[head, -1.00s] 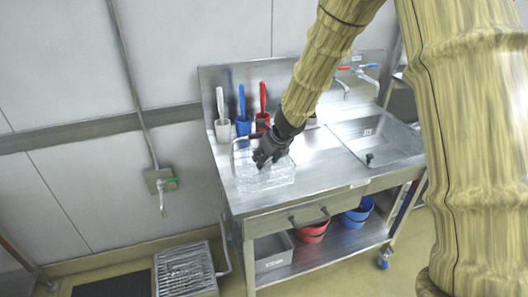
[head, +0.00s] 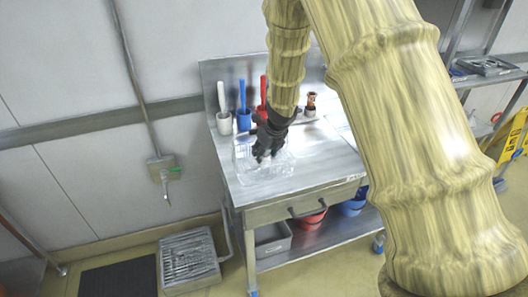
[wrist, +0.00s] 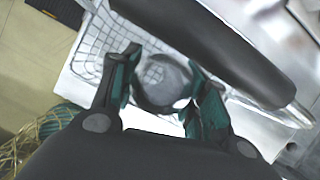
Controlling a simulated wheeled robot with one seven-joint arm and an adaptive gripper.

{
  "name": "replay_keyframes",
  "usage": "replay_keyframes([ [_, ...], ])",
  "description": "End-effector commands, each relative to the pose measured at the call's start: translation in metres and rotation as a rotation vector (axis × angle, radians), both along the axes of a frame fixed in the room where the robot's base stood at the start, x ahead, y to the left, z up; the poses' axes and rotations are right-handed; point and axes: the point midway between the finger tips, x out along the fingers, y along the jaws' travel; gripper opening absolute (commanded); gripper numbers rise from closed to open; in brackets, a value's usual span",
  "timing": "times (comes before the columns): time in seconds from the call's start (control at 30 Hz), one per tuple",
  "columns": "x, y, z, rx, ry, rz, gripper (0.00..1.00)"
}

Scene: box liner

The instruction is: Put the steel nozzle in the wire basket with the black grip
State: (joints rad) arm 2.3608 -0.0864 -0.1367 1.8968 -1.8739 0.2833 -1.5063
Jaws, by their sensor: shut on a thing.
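The steel nozzle (wrist: 163,84) is a round grey thing between my gripper's two dark green fingers in the wrist view. My gripper (wrist: 162,80) is shut on it. In the head view my gripper (head: 264,155) is over the wire basket (head: 248,170) on the steel counter, and I cannot make out the nozzle clearly there. The basket's mesh (wrist: 95,45) shows behind the fingers in the wrist view. A thick black bar with a metal end, which looks like the black grip (wrist: 215,45), crosses above the fingers. I cannot tell whether the nozzle touches the basket.
White, blue and red brushes in holders (head: 243,115) stand along the counter's back. A copper-brown thing (head: 310,104) stands to their right. My arm hides most of the sink. Red and blue buckets (head: 312,218) are on the shelf below.

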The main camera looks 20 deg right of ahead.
Motion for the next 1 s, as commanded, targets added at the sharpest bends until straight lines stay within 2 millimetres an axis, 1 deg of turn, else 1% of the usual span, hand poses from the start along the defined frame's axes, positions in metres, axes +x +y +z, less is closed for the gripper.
replay_keyframes([
  [0.23, 0.0, 0.0, -0.01, 0.0, 0.0, -0.001, 0.15],
  [0.57, 0.0, 0.0, -0.011, -0.001, -0.001, 0.001, 0.15],
  [0.7, 0.0, 0.0, -0.015, -0.001, -0.001, 0.001, 0.15],
  [0.73, 0.0, 0.0, -0.014, -0.001, 0.0, 0.001, 0.48],
  [0.8, 0.0, 0.0, -0.013, -0.001, 0.0, 0.001, 0.61],
  [0.83, 0.0, 0.0, -0.013, -0.001, 0.0, 0.001, 0.66],
  [1.0, 0.0, 0.0, -0.013, -0.001, 0.0, 0.001, 0.66],
])
